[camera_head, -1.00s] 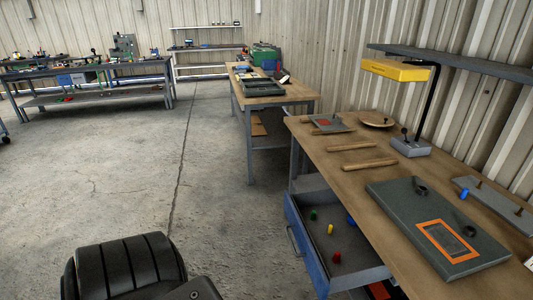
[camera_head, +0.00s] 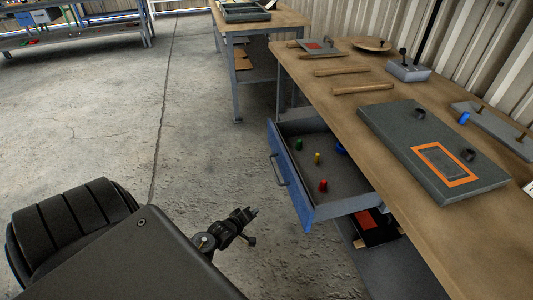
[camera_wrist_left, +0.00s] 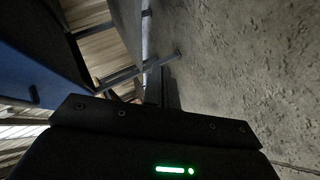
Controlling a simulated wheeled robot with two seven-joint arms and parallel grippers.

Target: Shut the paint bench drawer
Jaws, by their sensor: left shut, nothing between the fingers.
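The paint bench drawer (camera_head: 290,180) has a blue front with a grey bar handle (camera_head: 277,170). It stands pulled out from under the wooden bench top, its grey inside showing. Green, yellow, red and blue small pieces lie in it. My left gripper (camera_head: 251,213) is shut and empty, low over the floor in front of the drawer, to the left of its blue front and apart from it. In the left wrist view a blue panel (camera_wrist_left: 35,55), likely the drawer front, shows at the left. My right gripper is not in view.
The bench top (camera_head: 330,110) carries a dark panel with an orange frame (camera_head: 445,165), wooden bars (camera_head: 363,88) and a grey box with a knob (camera_head: 408,70). Below the drawer is a shelf with a dark red-marked item (camera_head: 368,224). The concrete floor (camera_head: 120,130) left of the drawer is clear.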

